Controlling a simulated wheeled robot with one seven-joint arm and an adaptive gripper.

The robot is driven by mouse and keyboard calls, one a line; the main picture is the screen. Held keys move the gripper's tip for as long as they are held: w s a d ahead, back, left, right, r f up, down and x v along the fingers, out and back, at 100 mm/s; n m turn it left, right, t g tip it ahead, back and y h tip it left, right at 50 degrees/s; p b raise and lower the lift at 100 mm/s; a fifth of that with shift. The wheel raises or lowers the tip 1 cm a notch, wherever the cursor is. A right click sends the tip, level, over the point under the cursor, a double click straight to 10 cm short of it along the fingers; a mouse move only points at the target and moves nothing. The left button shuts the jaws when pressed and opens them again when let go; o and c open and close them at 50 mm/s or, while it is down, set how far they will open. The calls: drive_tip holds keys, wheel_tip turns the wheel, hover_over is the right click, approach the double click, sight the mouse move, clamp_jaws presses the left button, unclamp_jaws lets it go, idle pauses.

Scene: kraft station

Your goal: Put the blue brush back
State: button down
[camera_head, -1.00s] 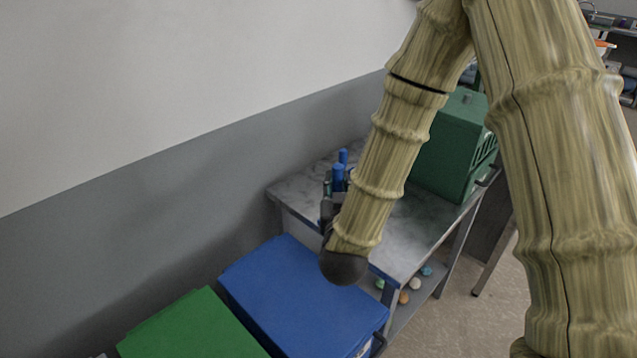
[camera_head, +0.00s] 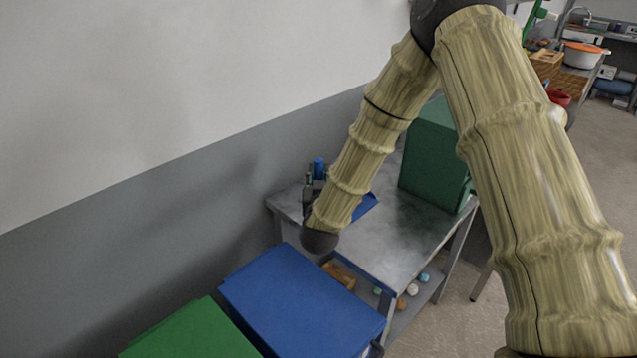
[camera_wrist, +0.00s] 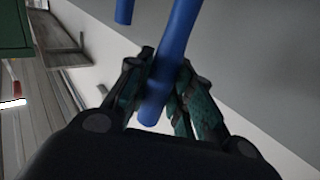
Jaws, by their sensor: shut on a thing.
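The blue brush (camera_wrist: 178,40) is between the fingers of my gripper (camera_wrist: 160,85) in the wrist view, with its handle running up out of the picture. The gripper is shut on it. In the head view my gripper (camera_head: 309,186) is at the far left end of the grey table, mostly hidden by my arm. A blue upright piece (camera_head: 318,168) shows just above it there. A second blue piece (camera_wrist: 124,10) shows apart from the held brush at the top of the wrist view. The place where the brush belongs cannot be made out.
A flat blue thing (camera_head: 366,206) lies on the grey table (camera_head: 400,240), partly behind my arm. A green box (camera_head: 432,160) stands at its back. Blue (camera_head: 300,305) and green (camera_head: 190,335) bins stand in front. Small items lie on the lower shelf. The wall is close behind.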

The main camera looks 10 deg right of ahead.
drive_tip(key=shift+f, duration=1.4)
drive_tip(key=c, duration=1.3)
unclamp_jaws()
drive_tip(key=shift+o, duration=0.2)
drive_tip(key=shift+r, duration=0.1)
drive_tip(key=shift+r+p, duration=0.1)
drive_tip(key=shift+p, duration=0.2)
drive_tip(key=shift+s+a, duration=0.1)
drive_tip(key=shift+s, duration=0.2)
drive_tip(key=b+v, duration=0.2)
drive_tip(key=v, duration=0.9)
drive_tip(key=shift+s, duration=0.2)
